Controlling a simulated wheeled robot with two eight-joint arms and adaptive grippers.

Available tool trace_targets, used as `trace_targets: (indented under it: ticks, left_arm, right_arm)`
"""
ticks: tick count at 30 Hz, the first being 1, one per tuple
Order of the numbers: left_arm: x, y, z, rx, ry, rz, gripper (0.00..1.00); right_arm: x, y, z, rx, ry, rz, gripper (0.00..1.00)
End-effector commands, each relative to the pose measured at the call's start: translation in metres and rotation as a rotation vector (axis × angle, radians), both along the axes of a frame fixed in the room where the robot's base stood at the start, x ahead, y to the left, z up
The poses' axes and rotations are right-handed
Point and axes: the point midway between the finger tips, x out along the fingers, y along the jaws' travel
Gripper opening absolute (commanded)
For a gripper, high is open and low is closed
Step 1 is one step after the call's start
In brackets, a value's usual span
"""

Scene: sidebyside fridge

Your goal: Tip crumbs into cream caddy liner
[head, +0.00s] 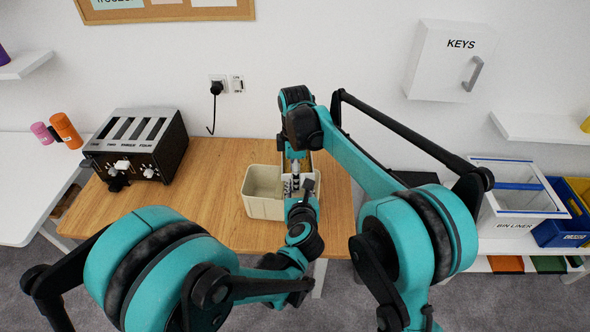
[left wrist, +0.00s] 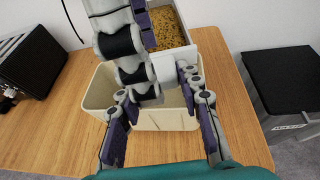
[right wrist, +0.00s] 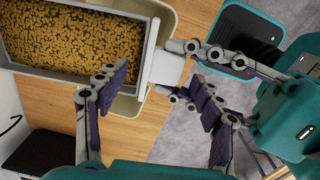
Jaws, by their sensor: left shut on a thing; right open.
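The cream caddy (head: 263,208) stands upright on the wooden table; its open top shows a pale inside, partly hidden by my arms. A light grey tray (right wrist: 75,68) full of brown crumbs (right wrist: 80,35) is above the caddy and overlaps it in the right wrist view. The crumbs also show in the left wrist view (left wrist: 168,28). My left gripper (head: 299,190) is shut on the tray's pale end tab (right wrist: 163,68). My right gripper (head: 296,165) is open and empty beside the tray, its fingers spread in the right wrist view (right wrist: 150,105).
A toaster (head: 138,143) stands on the table's left. Bare table (head: 215,180) lies between it and the caddy. A white box marked BIN LINER (head: 515,200) and coloured bins (head: 560,225) stand on the right. A wall socket with a plug (head: 217,88) is behind.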

Motion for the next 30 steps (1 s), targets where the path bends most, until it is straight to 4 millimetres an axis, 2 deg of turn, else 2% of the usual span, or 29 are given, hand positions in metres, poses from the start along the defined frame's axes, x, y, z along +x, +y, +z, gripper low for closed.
trace_targets:
  ticks: [4,5,11,12,13,14,16,26,30]
  left_arm:
    - [0.0,0.0,0.0,0.0,0.0,0.0,0.0]
    - [0.0,0.0,0.0,0.0,0.0,0.0,0.0]
    - [0.0,0.0,0.0,0.0,0.0,0.0,0.0]
    - [0.0,0.0,0.0,0.001,-0.001,0.0,0.0]
    - [0.0,0.0,0.0,0.001,-0.001,0.0,0.0]
    - [0.0,0.0,0.0,0.001,-0.001,0.0,0.4]
    - [0.0,0.0,0.0,0.001,-0.001,0.0,0.59]
    - [-0.001,0.0,0.001,0.0,0.0,0.0,0.59]
    - [-0.013,-0.003,0.006,0.002,-0.001,-0.004,0.59]
  right_arm:
    - [0.0,0.0,0.0,0.0,0.0,0.0,0.67]
    - [0.0,0.0,0.0,0.0,0.0,0.0,0.65]
    - [0.0,0.0,0.0,0.0,0.0,0.0,0.12]
    - [0.0,0.0,0.0,0.0,0.0,0.0,0.09]
    - [0.0,0.0,0.0,0.0,0.0,0.0,0.09]
    - [0.0,0.0,0.0,0.0,0.0,0.0,0.09]
    - [0.0,0.0,0.0,0.0,0.0,0.0,0.09]
    - [0.0,0.0,0.0,0.0,0.0,0.0,0.09]
    - [0.0,0.0,0.0,0.0,0.0,0.0,0.09]
